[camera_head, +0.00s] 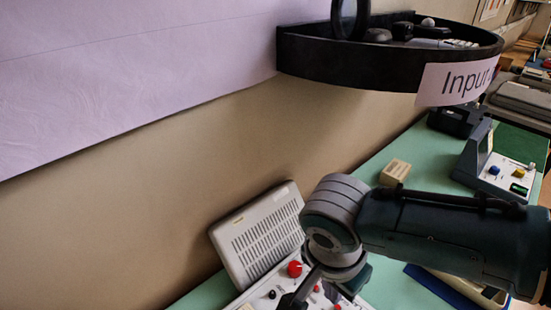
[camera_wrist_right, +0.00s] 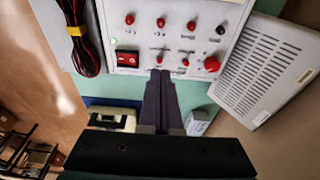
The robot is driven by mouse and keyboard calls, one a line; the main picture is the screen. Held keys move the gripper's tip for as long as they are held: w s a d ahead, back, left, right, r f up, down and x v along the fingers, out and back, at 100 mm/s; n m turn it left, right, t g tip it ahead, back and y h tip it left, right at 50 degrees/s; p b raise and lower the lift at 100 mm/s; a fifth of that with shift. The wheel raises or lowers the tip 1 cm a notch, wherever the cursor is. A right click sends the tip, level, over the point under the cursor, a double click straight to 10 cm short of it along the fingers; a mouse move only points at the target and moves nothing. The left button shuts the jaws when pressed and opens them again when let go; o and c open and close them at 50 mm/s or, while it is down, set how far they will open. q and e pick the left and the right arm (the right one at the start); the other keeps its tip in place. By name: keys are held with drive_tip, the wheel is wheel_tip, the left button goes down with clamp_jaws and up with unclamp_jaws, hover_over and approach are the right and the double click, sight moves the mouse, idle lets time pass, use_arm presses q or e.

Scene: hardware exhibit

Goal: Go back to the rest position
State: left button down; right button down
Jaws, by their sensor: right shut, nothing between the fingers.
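My right arm comes in from the right in the head view, bent at the wrist, with the right gripper (camera_head: 292,299) pointing down over a control panel (camera_head: 257,298) at the bottom edge. In the right wrist view the right gripper (camera_wrist_right: 160,78) is shut and empty. Its tips are in front of the panel's lower edge, close to the small red knobs. I cannot tell whether they touch the panel. My left gripper is not in view.
A grey vented box (camera_head: 262,234) leans by the wall beside the panel. A dark shelf (camera_head: 340,62) with an "Input" label (camera_head: 458,80) juts out above. A beige block (camera_head: 395,172) and a device with knobs (camera_head: 505,175) stand on the green table (camera_head: 400,150). Black and red cables (camera_wrist_right: 78,30) lie beside the panel.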

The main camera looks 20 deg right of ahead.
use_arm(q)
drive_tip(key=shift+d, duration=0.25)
